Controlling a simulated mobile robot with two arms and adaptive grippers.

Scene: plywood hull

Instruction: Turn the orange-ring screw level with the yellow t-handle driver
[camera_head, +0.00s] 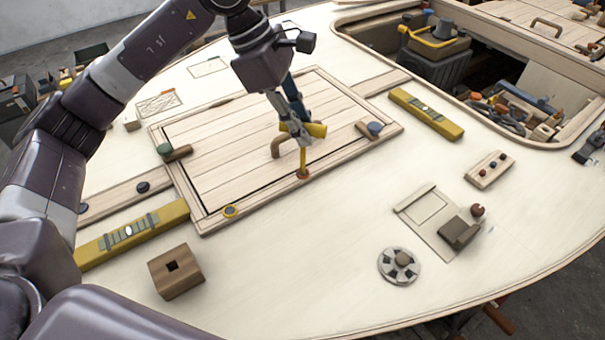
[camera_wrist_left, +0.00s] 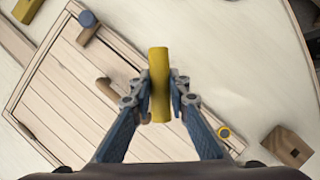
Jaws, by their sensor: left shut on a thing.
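My left gripper (camera_head: 297,128) is shut on the yellow t-handle driver (camera_head: 318,130) by its crossbar. The crossbar also shows between both blue fingers in the left wrist view (camera_wrist_left: 160,65). The driver's yellow shaft points down, close to upright, and its lower end is at the orange-ring screw (camera_head: 303,175) on the near edge of the wooden hatch panel's frame. The shaft covers the screw's middle, so I cannot tell how high its head sits. In the wrist view the screw is hidden. My right gripper is not in view.
A yellow-ringed screw (camera_head: 229,211) sits at the panel's near left corner. A curved wooden handle (camera_head: 290,143) is right behind the driver. Yellow spirit levels (camera_head: 426,113) lie on both sides. A wooden block (camera_head: 175,272) stands at front left.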

